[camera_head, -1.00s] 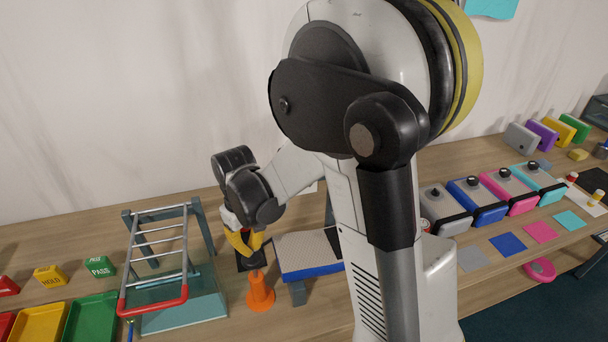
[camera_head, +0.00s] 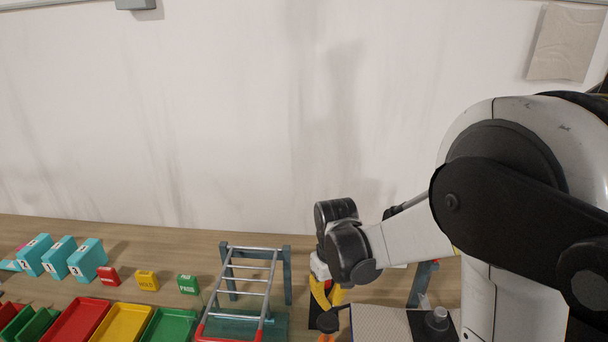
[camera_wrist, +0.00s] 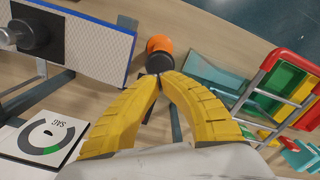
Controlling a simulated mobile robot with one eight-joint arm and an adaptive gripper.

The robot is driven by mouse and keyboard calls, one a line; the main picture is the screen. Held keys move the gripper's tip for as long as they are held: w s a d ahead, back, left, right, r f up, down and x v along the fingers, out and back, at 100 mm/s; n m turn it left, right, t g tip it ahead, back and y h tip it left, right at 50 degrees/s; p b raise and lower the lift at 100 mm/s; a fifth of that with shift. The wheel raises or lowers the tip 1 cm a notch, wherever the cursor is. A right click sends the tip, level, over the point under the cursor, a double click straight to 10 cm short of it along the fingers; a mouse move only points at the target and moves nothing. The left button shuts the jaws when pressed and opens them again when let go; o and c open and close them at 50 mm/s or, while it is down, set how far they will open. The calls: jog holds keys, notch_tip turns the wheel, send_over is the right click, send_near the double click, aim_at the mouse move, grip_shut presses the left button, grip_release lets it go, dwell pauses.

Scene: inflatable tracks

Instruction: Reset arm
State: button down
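My gripper (camera_wrist: 158,80) has two yellow fingers whose tips meet in the wrist view, with nothing visible held between them. In the head view my gripper (camera_head: 326,303) points down over the bench. An orange piece with a dark end (camera_wrist: 159,52) lies just beyond the fingertips in the wrist view. It also shows directly below the gripper in the head view (camera_head: 327,323). I cannot tell whether the fingertips touch it. My arm reaches in from the right of the head view.
A metal ladder frame with red ends (camera_head: 238,290) stands left of the gripper. A blue-edged grey platform (camera_wrist: 97,45) with a dark knob (camera_wrist: 27,36) and a white dial card (camera_wrist: 42,136) are close by. Coloured trays (camera_head: 122,322) and labelled blocks line the left.

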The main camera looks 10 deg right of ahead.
jog(key=shift+b, duration=0.3)
jog(key=shift+s+b, duration=0.25)
jog(key=shift+b, duration=0.4)
jog(key=s+f+m+t+b, duration=0.1)
jog(key=s+f+t+b, duration=0.1)
jog(key=s+b, duration=0.4)
jog(key=s+f+m+t+b, duration=0.1)
jog(key=s+f+t+b, duration=0.2)
jog(key=b, duration=0.8)
jog(key=s+t, duration=0.2)
jog(key=s, duration=0.1)
jog(key=shift+s, duration=0.15)
